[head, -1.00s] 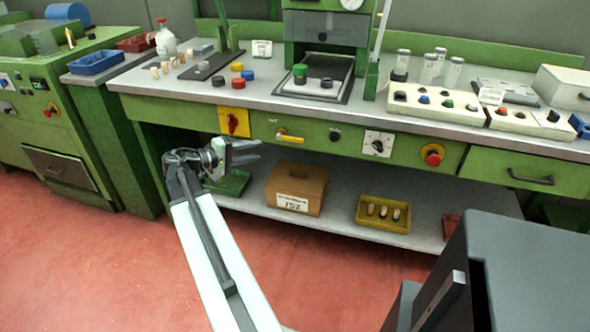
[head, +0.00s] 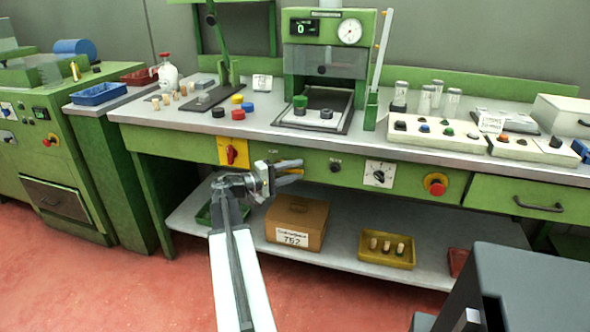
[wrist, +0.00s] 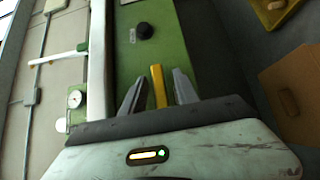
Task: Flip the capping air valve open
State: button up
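The capping air valve's yellow lever (head: 291,171) is on the green front panel of the bench, mostly covered by my gripper in the head view. In the wrist view the lever (wrist: 158,88) lies lengthwise between the two fingers. My gripper (head: 299,169) is at the panel with its fingers on either side of the lever. In the wrist view my gripper (wrist: 157,80) is open, with a gap visible between the lever and each finger. The valve body is hidden behind the gripper.
A red knob on a yellow plate (head: 233,152) is left of the lever. A black knob (head: 335,166) and a dial switch (head: 379,174) are to its right. Below are a shelf with a cardboard box (head: 297,222) and a yellow tray (head: 387,261).

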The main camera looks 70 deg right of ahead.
grip_shut()
dwell(1.4)
